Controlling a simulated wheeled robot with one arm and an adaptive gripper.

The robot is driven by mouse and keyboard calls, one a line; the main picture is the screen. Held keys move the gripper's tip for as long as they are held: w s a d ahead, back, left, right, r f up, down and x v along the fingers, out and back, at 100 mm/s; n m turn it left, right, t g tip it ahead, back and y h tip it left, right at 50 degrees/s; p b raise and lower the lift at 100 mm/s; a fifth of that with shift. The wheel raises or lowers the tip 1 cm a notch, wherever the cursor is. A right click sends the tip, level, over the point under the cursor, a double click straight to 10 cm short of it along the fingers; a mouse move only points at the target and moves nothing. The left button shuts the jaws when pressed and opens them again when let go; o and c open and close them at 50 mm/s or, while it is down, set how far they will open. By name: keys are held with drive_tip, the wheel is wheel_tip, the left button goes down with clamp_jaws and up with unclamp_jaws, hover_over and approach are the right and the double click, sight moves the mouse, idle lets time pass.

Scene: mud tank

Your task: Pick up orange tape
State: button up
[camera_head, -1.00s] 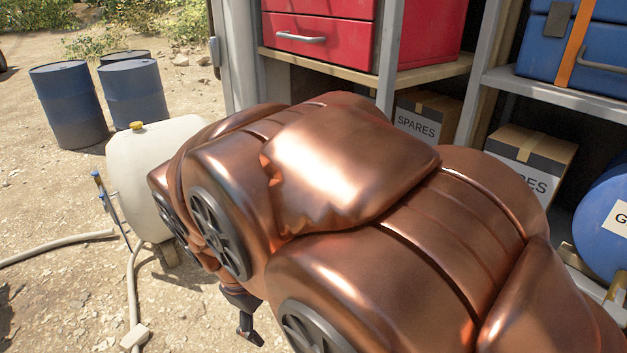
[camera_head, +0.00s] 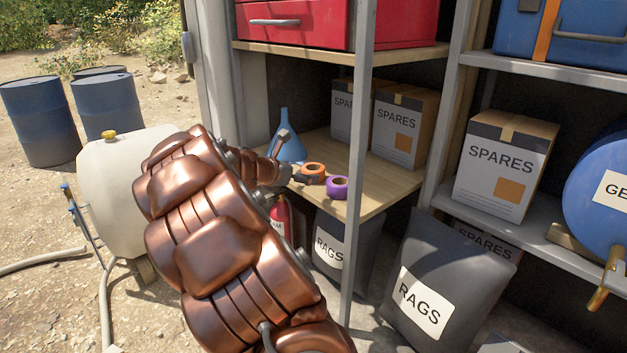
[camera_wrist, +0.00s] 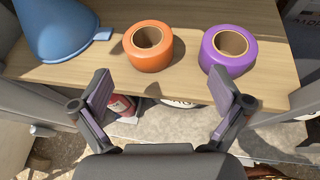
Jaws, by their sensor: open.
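The orange tape (camera_head: 313,169) is a roll lying flat near the front edge of a wooden shelf. It also shows in the wrist view (camera_wrist: 148,48), ahead of my fingers and a little left of their middle. The purple tape (camera_head: 337,186) lies flat close to its right, apart from it, and shows in the wrist view (camera_wrist: 228,52). My gripper (camera_wrist: 165,100) is open and empty, its two fingers spread in front of the shelf edge. In the head view my gripper (camera_head: 292,160) is small and partly hidden by my arm, close to the orange tape.
A blue funnel (camera_head: 290,147) stands left of the orange tape; its wide rim (camera_wrist: 55,30) is near the left finger. SPARES boxes (camera_head: 398,125) stand behind. A grey post (camera_head: 361,150) rises right of the tapes. A red extinguisher (camera_head: 281,217) is below the shelf.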

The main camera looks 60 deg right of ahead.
sight(310, 169)
drive_tip(key=shift+w+d+f+n, duration=0.2)
drive_tip(key=shift+d, duration=0.2)
drive_tip(key=shift+w+d+f+n, duration=0.15)
drive_tip(key=shift+w+d+n, duration=0.05)
drive_tip(key=shift+d, duration=0.15)
drive_tip(key=shift+w+x, duration=0.2)
drive_tip(key=shift+x, duration=1.65)
drive_tip(key=shift+w+x, duration=0.2)
drive_tip(key=shift+x, duration=1.7)
drive_tip(key=shift+d+r, duration=0.1)
drive_tip(key=shift+r, duration=0.05)
drive_tip(key=shift+c, duration=0.2)
drive_tip(key=c, duration=1.2)
drive_tip(key=shift+r, duration=0.15)
